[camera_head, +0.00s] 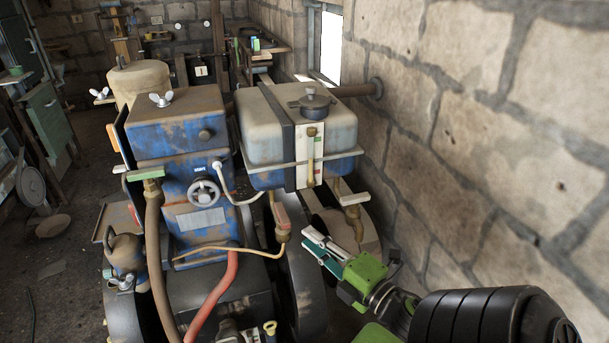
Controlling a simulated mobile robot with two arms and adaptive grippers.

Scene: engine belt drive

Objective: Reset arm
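My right arm comes in from the lower right. Its green and black gripper (318,246) points left, toward the engine, in front of the wall. Its pale fingertips lie close together in the picture, and I cannot tell whether there is a gap between them. I see no object held in them. The blue engine (168,143) stands in the middle, with a grey and blue tank (289,130) at its right. The fingertips appear just right of a valve with a reddish handle (280,214); contact cannot be made out. My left gripper is not in view.
A stone wall (480,110) runs close along the right side. A red hose (215,296) and a brown hose (155,250) hang at the engine's front. Dark wheels (306,285) stand low beside it. Open floor (55,275) lies at left.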

